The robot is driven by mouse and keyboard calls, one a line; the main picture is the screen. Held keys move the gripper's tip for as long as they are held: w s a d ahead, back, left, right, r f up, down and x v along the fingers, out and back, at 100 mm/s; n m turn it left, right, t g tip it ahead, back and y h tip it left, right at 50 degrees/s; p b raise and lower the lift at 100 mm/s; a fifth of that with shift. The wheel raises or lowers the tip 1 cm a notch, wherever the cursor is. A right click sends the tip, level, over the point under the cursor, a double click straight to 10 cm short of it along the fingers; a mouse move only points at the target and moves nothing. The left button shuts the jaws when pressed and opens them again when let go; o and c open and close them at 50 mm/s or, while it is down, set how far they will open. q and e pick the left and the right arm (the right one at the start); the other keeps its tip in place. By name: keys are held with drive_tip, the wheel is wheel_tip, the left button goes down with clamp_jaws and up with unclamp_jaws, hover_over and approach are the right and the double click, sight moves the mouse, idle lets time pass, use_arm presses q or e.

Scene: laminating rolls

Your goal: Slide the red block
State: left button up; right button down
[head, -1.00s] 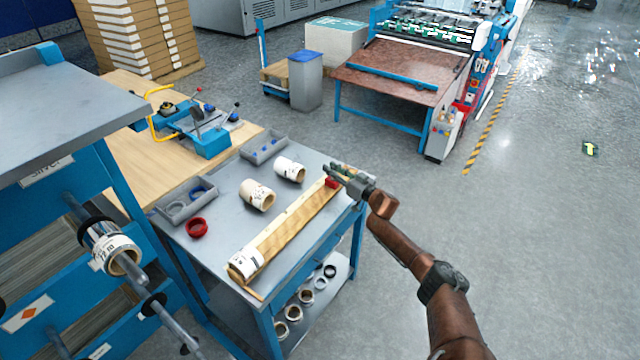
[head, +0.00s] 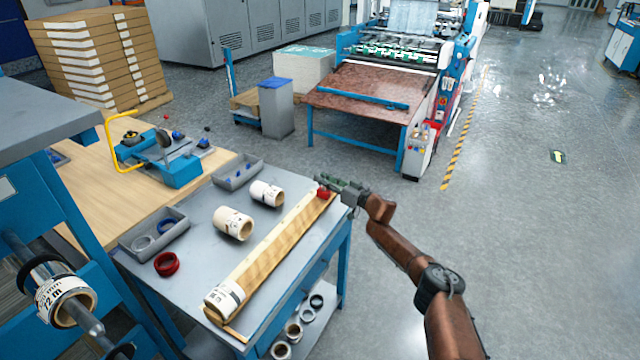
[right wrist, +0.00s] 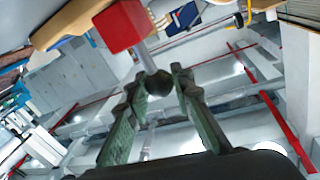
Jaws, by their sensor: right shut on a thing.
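The red block (head: 323,192) sits at the far end of a long wooden measuring board (head: 268,248) with a pale strip along it. A white-labelled roll (head: 223,301) lies at the board's near end. My right gripper (head: 337,185) reaches in from the right to the block. In the right wrist view, the red block (right wrist: 122,25) carries a grey rod ending in a dark ball knob (right wrist: 155,82). The fingertips of my right gripper (right wrist: 157,84) are shut on this knob. My left gripper is out of view.
A blue rack with a spindle roll (head: 66,301) is at near left. Floor to the right is clear.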

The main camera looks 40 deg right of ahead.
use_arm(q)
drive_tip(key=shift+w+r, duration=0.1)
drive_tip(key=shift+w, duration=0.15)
use_arm(e)
drive_tip(key=shift+d, duration=0.1)
drive_tip(key=shift+f, duration=0.1)
drive_tip(key=c, duration=1.7)
unclamp_jaws()
drive_tip(key=shift+o, duration=0.2)
drive_tip(key=shift+s, duration=0.1)
drive_tip(key=s+d, duration=0.1)
drive_tip(key=s, duration=1)
drive_tip(key=shift+s+d, duration=0.25)
drive_tip(key=shift+s, duration=0.1)
